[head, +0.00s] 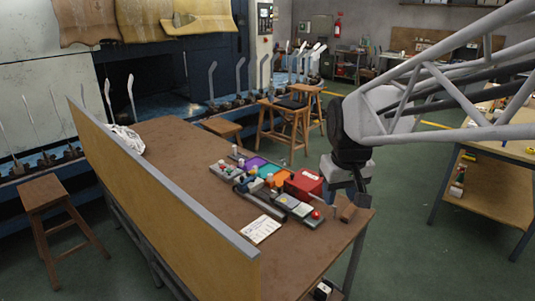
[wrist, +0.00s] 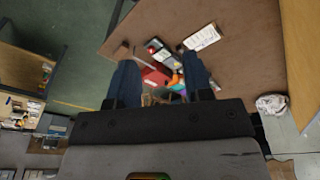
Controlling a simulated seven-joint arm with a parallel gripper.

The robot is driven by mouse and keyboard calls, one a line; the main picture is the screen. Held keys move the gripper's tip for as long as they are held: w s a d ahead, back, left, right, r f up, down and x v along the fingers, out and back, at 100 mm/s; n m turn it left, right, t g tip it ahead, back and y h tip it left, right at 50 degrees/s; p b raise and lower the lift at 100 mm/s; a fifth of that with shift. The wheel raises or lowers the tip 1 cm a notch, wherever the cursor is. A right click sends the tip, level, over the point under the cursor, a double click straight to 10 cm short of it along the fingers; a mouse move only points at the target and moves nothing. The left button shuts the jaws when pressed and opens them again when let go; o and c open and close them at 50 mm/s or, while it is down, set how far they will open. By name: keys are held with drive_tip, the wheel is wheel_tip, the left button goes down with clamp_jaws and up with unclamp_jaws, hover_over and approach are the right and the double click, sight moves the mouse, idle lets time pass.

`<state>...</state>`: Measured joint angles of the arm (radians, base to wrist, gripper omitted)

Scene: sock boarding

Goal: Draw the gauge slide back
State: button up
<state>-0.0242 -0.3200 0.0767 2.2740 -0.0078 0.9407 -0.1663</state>
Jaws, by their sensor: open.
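A cluster of small fixtures lies on the brown table (head: 180,150). Which part is the gauge slide is too small to tell. My gripper (head: 359,198) hangs at the table's right edge, right of the fixtures and apart from them. In the wrist view my gripper (wrist: 160,78) is open and empty, its dark blue fingers wide apart. Between and beyond them show a red box (wrist: 154,76) and the grey fixture (wrist: 158,50).
Behind the long fixture stand a red box (head: 304,184), an orange block (head: 275,179) and a purple block (head: 255,164). A brown block (head: 347,212) sits by the table corner. A white paper (head: 261,230) lies in front. A tall board (head: 160,195) edges the table's left side.

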drive_tip(key=w+a+f+n, duration=0.1)
drive_tip(key=w+a+n, duration=0.1)
drive_tip(key=w, duration=1)
drive_tip(key=n+g, duration=0.2)
drive_tip(key=n, duration=0.3)
approach(279, 188)
drive_tip(key=shift+s+d+f, duration=0.1)
drive_tip(key=shift+s+d, duration=0.05)
drive_tip(key=shift+s, duration=0.05)
drive_tip(key=shift+w+f, duration=0.35)
drive_tip(key=shift+f, duration=0.05)
drive_tip(key=shift+f, duration=0.2)
drive_tip(key=shift+f, duration=3.7)
drive_tip(key=shift+c, duration=0.3)
clamp_jaws()
